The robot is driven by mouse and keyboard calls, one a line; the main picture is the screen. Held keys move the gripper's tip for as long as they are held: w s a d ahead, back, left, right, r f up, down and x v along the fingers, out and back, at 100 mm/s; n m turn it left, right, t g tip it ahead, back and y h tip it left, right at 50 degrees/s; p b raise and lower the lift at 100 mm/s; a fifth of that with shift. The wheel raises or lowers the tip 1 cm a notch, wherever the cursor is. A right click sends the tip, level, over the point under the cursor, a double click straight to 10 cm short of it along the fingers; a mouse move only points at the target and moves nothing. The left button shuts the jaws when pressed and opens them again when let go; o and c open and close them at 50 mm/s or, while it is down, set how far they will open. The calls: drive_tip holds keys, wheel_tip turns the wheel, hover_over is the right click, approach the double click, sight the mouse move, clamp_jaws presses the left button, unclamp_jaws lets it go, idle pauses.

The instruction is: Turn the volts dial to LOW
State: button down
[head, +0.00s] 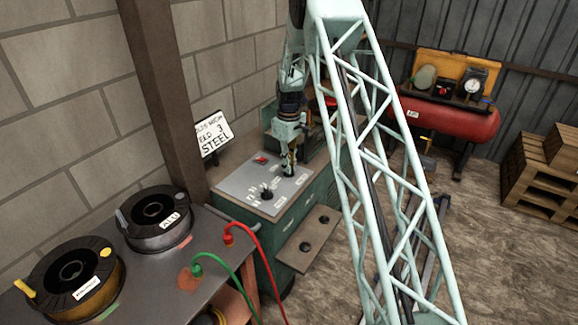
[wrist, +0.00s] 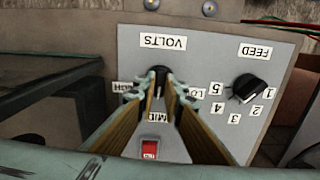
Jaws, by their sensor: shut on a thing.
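The volts dial (wrist: 159,88) is a dark knob on a grey panel (wrist: 205,55), seen upside down in the wrist view. The VOLTS label (wrist: 163,42) is above it, the HIGH label (wrist: 130,86) to its left, the LOW label (wrist: 197,93) to its right and the MID label (wrist: 158,117) below. My gripper (wrist: 159,76) is shut on the dial, one finger on each side. The fingers hide much of the dial, so I cannot tell where it points. In the head view my gripper (head: 290,172) reaches down onto the panel and hides the dial.
The feed dial (wrist: 248,88), with numbers 1 to 5, is right of my gripper in the wrist view. A red switch (wrist: 150,148) is below. In the head view a sign (head: 213,135) stands behind the panel, and a bench with wire spools (head: 154,217) is at left.

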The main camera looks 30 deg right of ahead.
drive_tip(key=n, duration=0.3)
drive_tip(key=shift+n+p, duration=0.3)
drive_tip(key=shift+n, duration=0.1)
drive_tip(key=n, duration=0.3)
drive_tip(key=shift+n, duration=0.3)
drive_tip(key=n+p, duration=0.1)
drive_tip(key=n, duration=0.2)
drive_tip(key=shift+n, duration=2.1)
drive_tip(key=c, duration=2.7)
unclamp_jaws()
drive_tip(key=shift+r, duration=0.1)
